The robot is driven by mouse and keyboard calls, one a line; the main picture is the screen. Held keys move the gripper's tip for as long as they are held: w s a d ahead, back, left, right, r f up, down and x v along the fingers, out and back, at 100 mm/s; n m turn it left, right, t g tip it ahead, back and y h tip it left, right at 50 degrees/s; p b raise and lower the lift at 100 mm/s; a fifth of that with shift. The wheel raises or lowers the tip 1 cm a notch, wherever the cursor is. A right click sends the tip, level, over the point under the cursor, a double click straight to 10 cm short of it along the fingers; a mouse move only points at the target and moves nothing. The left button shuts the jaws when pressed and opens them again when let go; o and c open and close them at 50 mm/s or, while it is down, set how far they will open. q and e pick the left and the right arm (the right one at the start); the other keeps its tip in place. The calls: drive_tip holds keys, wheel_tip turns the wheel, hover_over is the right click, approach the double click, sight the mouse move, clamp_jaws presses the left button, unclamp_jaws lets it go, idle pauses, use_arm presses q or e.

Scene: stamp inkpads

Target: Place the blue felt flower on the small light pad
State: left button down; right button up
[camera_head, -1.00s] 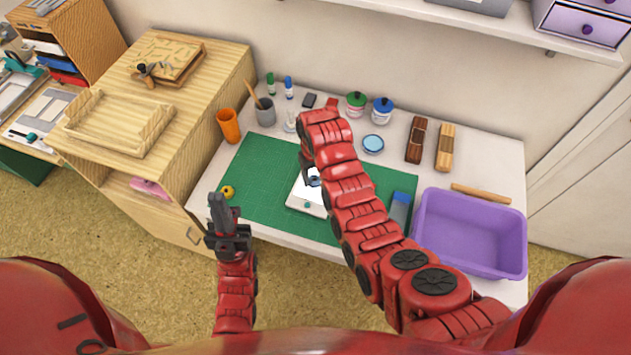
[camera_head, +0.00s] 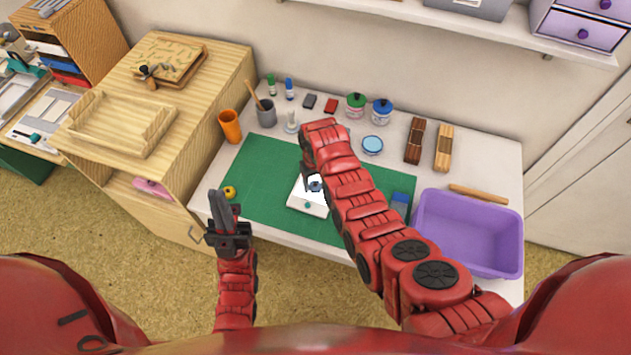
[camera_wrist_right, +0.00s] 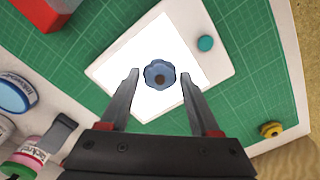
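The blue felt flower (camera_wrist_right: 160,74) with a dark centre lies on the lit white face of the small light pad (camera_wrist_right: 204,88), between the fingers of my right gripper (camera_wrist_right: 159,78). The fingers stand apart, with a gap on each side of the flower. In the head view, my right arm partly hides the pad (camera_head: 307,205) and the flower (camera_head: 315,186) on the green mat. My left gripper (camera_head: 224,205) is in front of the table's left edge, away from the pad. Whether its fingers are apart is unclear.
A purple bin (camera_head: 470,240) stands at the table's right. A yellow round piece (camera_head: 229,192) and a blue block (camera_head: 401,200) lie at the green mat's (camera_head: 262,175) sides. Jars, an orange cup (camera_head: 230,126) and a pen holder (camera_head: 266,114) line the back.

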drive_tip(key=shift+o, duration=1.2)
